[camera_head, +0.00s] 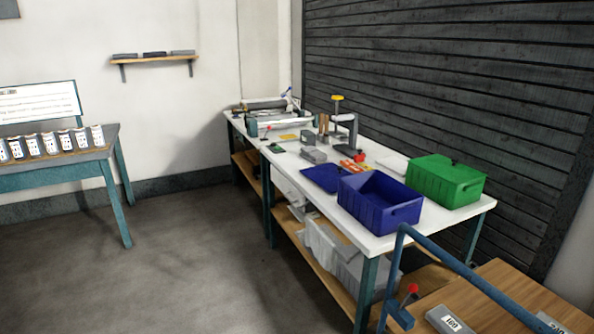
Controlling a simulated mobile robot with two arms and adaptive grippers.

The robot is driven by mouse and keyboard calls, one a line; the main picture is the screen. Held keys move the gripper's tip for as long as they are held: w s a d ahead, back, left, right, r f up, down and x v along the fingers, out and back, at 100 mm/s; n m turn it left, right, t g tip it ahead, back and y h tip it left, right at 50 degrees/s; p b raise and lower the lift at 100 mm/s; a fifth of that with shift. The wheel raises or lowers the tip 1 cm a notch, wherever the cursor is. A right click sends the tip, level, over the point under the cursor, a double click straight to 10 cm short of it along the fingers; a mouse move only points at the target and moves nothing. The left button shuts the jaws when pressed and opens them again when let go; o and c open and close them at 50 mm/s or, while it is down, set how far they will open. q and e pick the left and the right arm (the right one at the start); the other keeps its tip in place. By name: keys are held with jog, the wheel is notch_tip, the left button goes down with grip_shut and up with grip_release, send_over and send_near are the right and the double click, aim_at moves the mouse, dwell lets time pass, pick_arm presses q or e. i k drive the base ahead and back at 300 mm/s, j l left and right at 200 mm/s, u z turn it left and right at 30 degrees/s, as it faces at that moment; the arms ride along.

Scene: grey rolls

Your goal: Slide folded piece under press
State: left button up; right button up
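A small upright press-like device (352,131) with a dark C-shaped frame stands near the back of the white bench. A yellow-topped part (338,98) rises behind it. I cannot tell whether this is the task's press. A grey block-like piece (314,156) lies on the bench in front of it, and another small grey piece (308,138) is just behind that. Both are too small to tell if either is the folded piece. Neither gripper is in view.
The white bench (455,220) holds a blue open bin (375,200) and a green bin (445,180). A teal bar (455,265) crosses above a wooden table (500,280) at lower right. The floor between is clear.

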aim_at(316, 157)
jog(key=i+z, duration=0.1)
jog(key=i, duration=0.6)
jog(key=i+j+z, duration=0.1)
jog(key=i, duration=0.6)
jog(key=j+z, duration=0.1)
jog(key=z, duration=0.3)
jog(key=i+j+z, duration=0.4)
jog(key=j, duration=0.15)
jog(key=j+z, duration=0.2)
jog(key=i+j+z, duration=0.2)
jog(key=j, duration=0.25)
jog(key=k, duration=0.05)
